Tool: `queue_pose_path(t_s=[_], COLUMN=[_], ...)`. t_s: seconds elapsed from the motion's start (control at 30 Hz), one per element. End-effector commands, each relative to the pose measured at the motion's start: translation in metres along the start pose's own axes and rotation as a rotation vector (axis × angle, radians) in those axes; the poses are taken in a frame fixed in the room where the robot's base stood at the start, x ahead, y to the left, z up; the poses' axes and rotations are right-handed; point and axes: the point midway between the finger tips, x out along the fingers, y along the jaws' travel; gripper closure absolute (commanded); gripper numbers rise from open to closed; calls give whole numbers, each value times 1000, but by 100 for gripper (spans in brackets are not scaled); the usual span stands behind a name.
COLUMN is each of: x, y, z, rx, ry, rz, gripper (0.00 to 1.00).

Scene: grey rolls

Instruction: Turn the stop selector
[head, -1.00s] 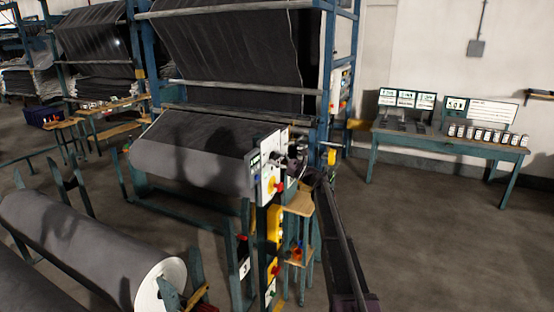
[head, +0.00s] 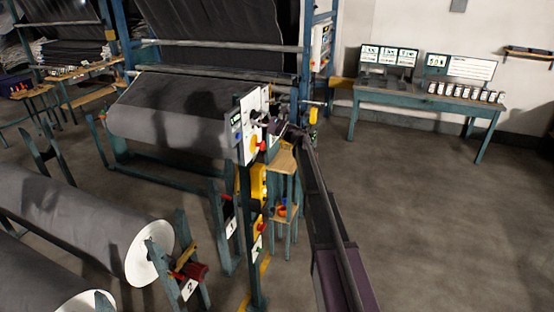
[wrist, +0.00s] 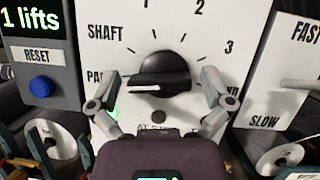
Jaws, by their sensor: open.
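The stop selector (wrist: 160,74) is a round black knob with a raised bar handle, on a white panel (wrist: 120,50) in the wrist view. The bar lies nearly level. Marks around it read SHAFT, 1, 2 and 3. A label starting with "PA" at the left and one at the lower right are partly hidden by my fingers. My gripper (wrist: 160,108) is open, with one finger at each side of the knob and the tips close to its lower half. I cannot tell whether they touch it.
A blue RESET button (wrist: 41,88) sits left of the panel, under a green "1 lifts" display (wrist: 28,20). A FAST/SLOW panel (wrist: 290,70) is at the right. A grey roll (head: 75,215) lies at left. Floor right of my arm is clear up to a table (head: 420,95).

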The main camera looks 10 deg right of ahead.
Motion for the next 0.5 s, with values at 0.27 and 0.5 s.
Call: queue_pose_path(t_s=[0.27,0.5], x=[0,1], y=[1,1], z=[1,2], rx=[127,292], ry=[0,1], rz=[-53,-121], gripper=[0,0])
